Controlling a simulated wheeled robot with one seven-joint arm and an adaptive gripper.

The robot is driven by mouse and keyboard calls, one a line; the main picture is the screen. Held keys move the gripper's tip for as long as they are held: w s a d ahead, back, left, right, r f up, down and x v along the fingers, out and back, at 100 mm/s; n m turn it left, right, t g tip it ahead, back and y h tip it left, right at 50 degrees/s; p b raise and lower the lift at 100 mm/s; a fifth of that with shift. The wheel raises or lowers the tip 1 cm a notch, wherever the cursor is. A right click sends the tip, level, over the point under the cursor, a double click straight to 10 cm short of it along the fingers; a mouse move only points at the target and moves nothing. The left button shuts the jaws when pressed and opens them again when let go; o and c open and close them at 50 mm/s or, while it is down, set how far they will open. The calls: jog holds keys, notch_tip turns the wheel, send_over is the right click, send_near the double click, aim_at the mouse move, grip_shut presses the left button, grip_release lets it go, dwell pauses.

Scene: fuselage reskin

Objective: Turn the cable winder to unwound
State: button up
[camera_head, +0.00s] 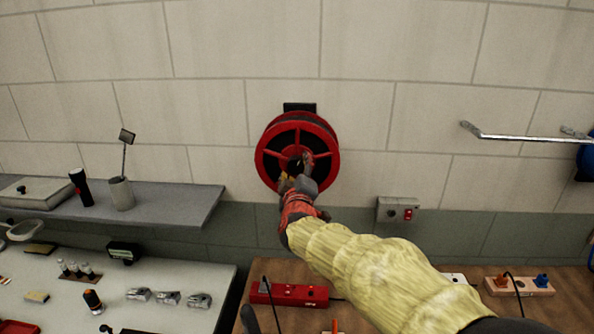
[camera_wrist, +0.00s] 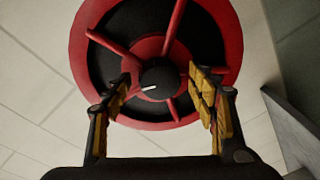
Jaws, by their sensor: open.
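The cable winder (camera_head: 298,121) is a red-rimmed reel with red spokes and a black inside, mounted on the light block wall. In the wrist view the reel (camera_wrist: 226,30) fills the upper middle, with a round black knob (camera_wrist: 160,82) bearing a white mark at its hub. My gripper (camera_head: 300,168) is in front of the lower middle of the reel. In the wrist view my gripper (camera_wrist: 165,95) is open, its yellow-padded fingers standing apart on either side of the knob. I cannot tell whether either finger touches the reel. My arm hides part of the lower reel in the head view.
A grey shelf (camera_head: 180,211) with a cup (camera_head: 121,194) is at the left. A switch box (camera_head: 397,209) is on the wall to the right, below a metal bar (camera_head: 520,137). A wooden bench (camera_head: 350,315) with a red power strip (camera_head: 289,293) is below.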

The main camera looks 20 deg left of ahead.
jog(key=shift+w, duration=0.15)
jog(key=shift+c, duration=0.8)
jog(key=c, duration=1)
